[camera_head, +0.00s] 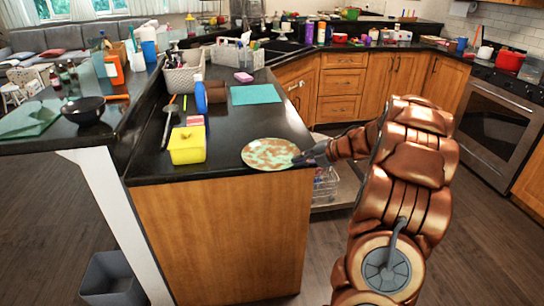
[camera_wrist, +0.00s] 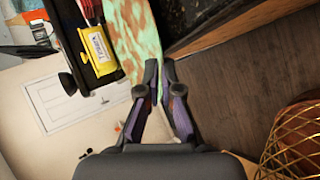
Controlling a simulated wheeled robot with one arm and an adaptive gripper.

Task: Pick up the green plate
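The green plate (camera_head: 270,153) is round, mottled pale green and brown, near the front right corner of the dark counter. Its right rim is at my gripper (camera_head: 310,156), which comes in from the right. In the wrist view the plate (camera_wrist: 132,32) runs up from the fingertips. My gripper (camera_wrist: 160,68) has its fingertips close together there, on the plate's rim. The rim between the fingers is mostly hidden. I cannot tell whether the plate rests on the counter or is slightly above it.
A yellow container (camera_head: 187,145) stands left of the plate, with a blue bottle (camera_head: 201,95) behind it. A teal mat (camera_head: 255,94) lies farther back. The counter's front edge is just below the plate. An open dishwasher rack (camera_head: 326,184) is below right.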

